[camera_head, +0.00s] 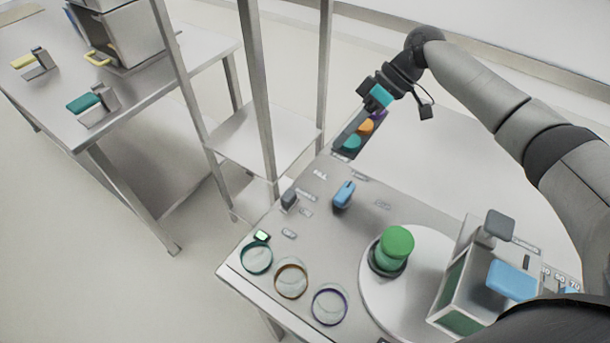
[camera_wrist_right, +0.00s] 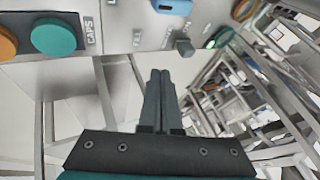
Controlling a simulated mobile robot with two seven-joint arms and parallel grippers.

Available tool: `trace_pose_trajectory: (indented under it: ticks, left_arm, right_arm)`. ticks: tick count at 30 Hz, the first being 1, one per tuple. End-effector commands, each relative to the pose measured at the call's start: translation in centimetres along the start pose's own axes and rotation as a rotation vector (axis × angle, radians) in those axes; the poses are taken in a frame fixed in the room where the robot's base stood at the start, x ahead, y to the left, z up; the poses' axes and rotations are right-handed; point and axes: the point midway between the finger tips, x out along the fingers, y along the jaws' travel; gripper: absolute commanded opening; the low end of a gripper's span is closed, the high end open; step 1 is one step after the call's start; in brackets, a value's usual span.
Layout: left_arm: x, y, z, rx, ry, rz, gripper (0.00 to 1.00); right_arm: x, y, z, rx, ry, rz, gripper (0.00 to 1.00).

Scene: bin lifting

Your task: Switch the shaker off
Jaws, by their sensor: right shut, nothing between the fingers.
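A small grey switch (camera_head: 289,199) stands on the bench near its left edge, beside a label too small to read; it also shows ahead of the fingertips in the right wrist view (camera_wrist_right: 184,47). I cannot tell for certain that it is the shaker's switch, nor its position. A green-capped jar (camera_head: 396,243) stands on a round white plate (camera_head: 376,290); I cannot tell whether this is the shaker. My right gripper (camera_head: 342,142) is shut and empty, raised by the caps tray at the bench's far end. Its closed fingers show in the wrist view (camera_wrist_right: 160,75). My left gripper is out of view.
A blue block-like part (camera_head: 343,194) stands right of the grey switch. Three ringed dishes (camera_head: 291,279) line the front edge. A box with grey and blue paddles (camera_head: 512,280) is at right. The caps tray (camera_wrist_right: 86,55) holds coloured caps. A metal shelf (camera_head: 262,140) stands behind left.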

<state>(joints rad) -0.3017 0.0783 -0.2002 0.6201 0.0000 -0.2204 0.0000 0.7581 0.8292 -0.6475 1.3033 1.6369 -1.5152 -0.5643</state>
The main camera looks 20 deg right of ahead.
Motion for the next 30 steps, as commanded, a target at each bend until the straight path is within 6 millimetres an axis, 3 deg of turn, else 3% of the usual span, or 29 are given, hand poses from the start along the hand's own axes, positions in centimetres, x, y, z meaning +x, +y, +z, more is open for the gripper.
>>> trace_pose_trajectory:
  ticks: [8, 21, 30]
  left_arm:
    - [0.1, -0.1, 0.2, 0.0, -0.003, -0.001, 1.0]
    - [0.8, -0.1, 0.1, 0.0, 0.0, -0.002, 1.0]
    - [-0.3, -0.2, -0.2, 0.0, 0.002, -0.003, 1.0]
  right_arm:
    - [1.4, 0.0, 0.0, 0.001, 0.0, -0.001, 0.0]
    - [10.6, 0.0, 0.1, 0.001, -0.001, -0.003, 0.0]
    - [11.6, -3.0, 0.0, -0.001, -0.001, 0.0, 0.0]
